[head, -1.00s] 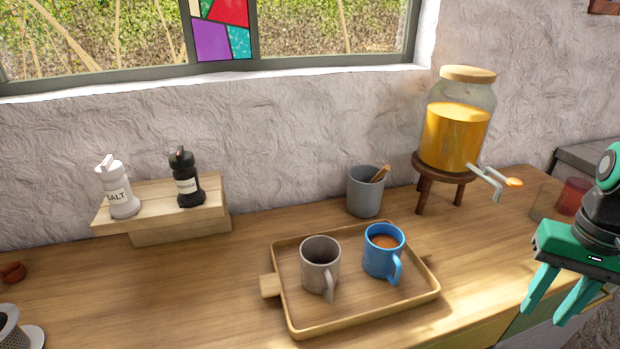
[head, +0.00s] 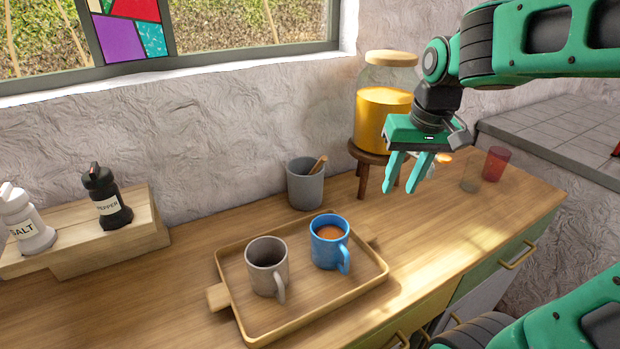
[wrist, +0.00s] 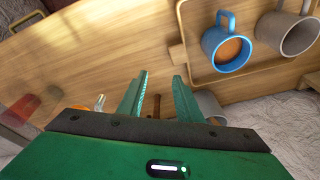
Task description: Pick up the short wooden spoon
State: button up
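The short wooden spoon (head: 318,165) stands in a grey cup (head: 305,187) at the back of the counter. Only its upper end shows above the rim; the rest is hidden inside. My gripper (head: 404,189) is open and empty, fingers pointing down, above the counter to the right of the cup and in front of the drink dispenser. In the wrist view my gripper (wrist: 158,88) shows its two fingers apart with nothing between the tips. The grey cup (wrist: 210,106) is partly hidden behind a finger there.
A wooden tray (head: 328,307) holds a blue mug (head: 329,242) and a grey-brown mug (head: 267,267) in front of the cup. The drink dispenser (head: 382,118) stands right of it. A red glass (head: 496,163) is farther right. A pepper grinder (head: 106,197) stands left.

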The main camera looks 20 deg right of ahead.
aim_at(317, 166)
jog(key=w+a+r+n+t+y, duration=0.1)
jog(key=w+a+r+n+t, duration=0.3)
jog(key=w+a, duration=0.75)
jog(key=w+f+g, duration=0.2)
jog(key=f, duration=0.1)
jog(key=shift+w+a+m, duration=0.15)
jog(key=shift+w+m, duration=0.1)
jog(key=shift+m, duration=0.15)
jog(key=shift+x, duration=2.8)
jog(key=shift+w+a, duration=0.15)
jog(key=shift+r, duration=0.1)
grip_shut()
